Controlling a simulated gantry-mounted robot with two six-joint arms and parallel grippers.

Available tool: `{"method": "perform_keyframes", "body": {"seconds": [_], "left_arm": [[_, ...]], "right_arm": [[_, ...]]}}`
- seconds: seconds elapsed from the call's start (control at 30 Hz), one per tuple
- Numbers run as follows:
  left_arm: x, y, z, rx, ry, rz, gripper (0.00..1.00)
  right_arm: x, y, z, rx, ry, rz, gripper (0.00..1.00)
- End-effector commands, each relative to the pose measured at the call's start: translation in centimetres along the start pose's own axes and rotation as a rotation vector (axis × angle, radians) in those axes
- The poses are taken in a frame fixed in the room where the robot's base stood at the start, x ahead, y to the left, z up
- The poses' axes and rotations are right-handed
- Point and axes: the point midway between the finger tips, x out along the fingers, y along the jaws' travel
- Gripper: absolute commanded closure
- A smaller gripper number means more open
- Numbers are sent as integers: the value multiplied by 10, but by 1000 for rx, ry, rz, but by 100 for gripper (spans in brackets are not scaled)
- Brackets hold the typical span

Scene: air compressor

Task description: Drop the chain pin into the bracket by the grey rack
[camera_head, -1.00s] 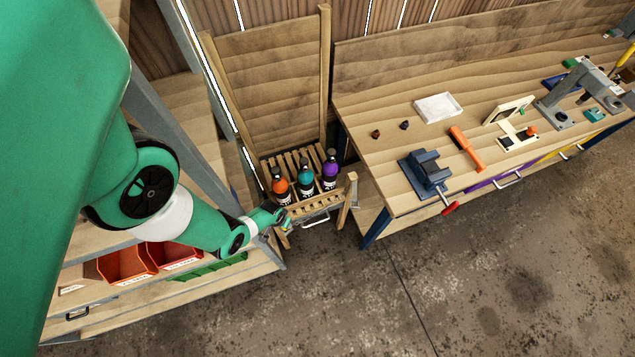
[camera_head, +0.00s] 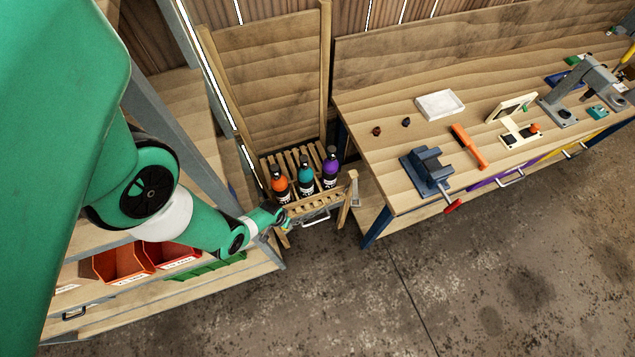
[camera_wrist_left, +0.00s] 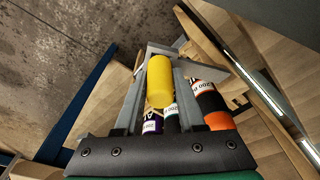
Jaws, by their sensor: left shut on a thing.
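A yellow cylinder (camera_wrist_left: 159,82), which looks like the chain pin, sits between the fingers of my left gripper (camera_wrist_left: 158,95) in the left wrist view. The gripper is shut on it. In the head view my left gripper (camera_head: 284,220) is small, beside the grey rack (camera_head: 185,130) and in front of the bottle crate; the pin is hard to make out there. A grey metal edge shows behind the pin in the wrist view; I cannot tell whether it is the bracket. The pin's far end and its clearance are unclear. My right gripper is out of view.
Orange (camera_head: 279,184), teal (camera_head: 305,176) and purple (camera_head: 331,167) bottles stand in a wooden slatted crate (camera_head: 325,207). Red bins (camera_head: 122,262) sit on the rack's shelf. A wooden workbench (camera_head: 375,165) with a blue vise (camera_head: 427,168) stands to the right. The concrete floor in front is clear.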

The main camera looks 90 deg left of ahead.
Motion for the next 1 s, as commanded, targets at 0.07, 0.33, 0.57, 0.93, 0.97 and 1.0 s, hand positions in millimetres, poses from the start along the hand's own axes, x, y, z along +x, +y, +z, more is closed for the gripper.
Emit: {"method": "perform_keyframes", "body": {"seconds": [0.07,0.33,0.57,0.93,0.97,1.0], "left_arm": [[0,0,0,0,0,0,100],[2,0,0,0,0,0,100],[4,0,0,0,0,0,100],[4,0,0,0,0,0,27],[4,0,0,0,0,0,27],[4,0,0,0,0,0,27]], "right_arm": [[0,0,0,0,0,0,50],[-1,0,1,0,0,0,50],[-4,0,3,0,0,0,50],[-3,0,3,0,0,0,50],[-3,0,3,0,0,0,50],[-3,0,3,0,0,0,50]]}}
